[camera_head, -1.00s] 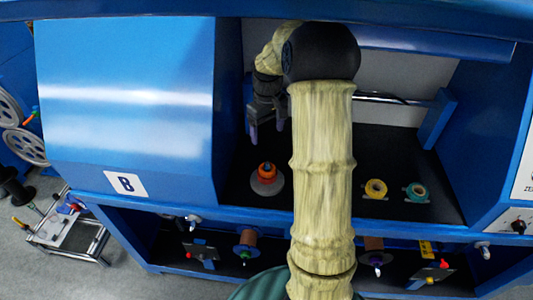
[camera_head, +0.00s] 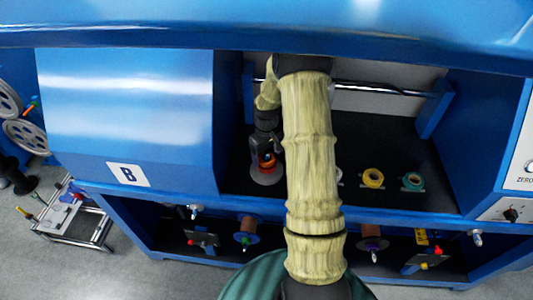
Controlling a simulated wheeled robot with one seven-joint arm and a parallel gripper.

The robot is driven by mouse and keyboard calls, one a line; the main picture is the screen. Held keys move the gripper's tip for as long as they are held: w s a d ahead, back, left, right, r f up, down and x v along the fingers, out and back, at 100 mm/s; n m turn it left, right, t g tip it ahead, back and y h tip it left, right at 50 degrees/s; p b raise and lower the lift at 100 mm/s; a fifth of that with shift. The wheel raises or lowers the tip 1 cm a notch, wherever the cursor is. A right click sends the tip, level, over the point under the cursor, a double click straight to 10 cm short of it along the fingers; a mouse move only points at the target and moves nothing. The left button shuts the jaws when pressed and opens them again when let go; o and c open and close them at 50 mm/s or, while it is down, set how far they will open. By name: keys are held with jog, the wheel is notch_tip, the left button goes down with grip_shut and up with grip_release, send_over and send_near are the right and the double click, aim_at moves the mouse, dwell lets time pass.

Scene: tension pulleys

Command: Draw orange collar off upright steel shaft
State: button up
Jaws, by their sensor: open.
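The orange collar (camera_head: 267,162) sits over a pale round base (camera_head: 267,177) on the black shelf, at the left of the open bay. The steel shaft inside it is hidden or too small to make out. My gripper (camera_head: 266,158) is open and points down right over the collar, with its fingers around or just in front of it. I cannot tell whether the fingers touch it. My arm hides the middle of the bay.
A yellow ring (camera_head: 373,178) and a green ring (camera_head: 412,182) lie on the shelf to the right. A steel bar (camera_head: 385,90) crosses the back of the bay. The blue housing (camera_head: 128,120) with a B label closes off the left side.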

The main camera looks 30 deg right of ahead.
jog(key=shift+f, duration=0.35)
jog(key=c, duration=1.1)
jog(key=shift+o, duration=0.2)
jog(key=shift+r, duration=0.1)
jog(key=shift+r+p, duration=1.4)
jog(key=shift+r, duration=0.35)
jog(key=shift+r+p, duration=1.05)
jog(key=shift+r, duration=0.4)
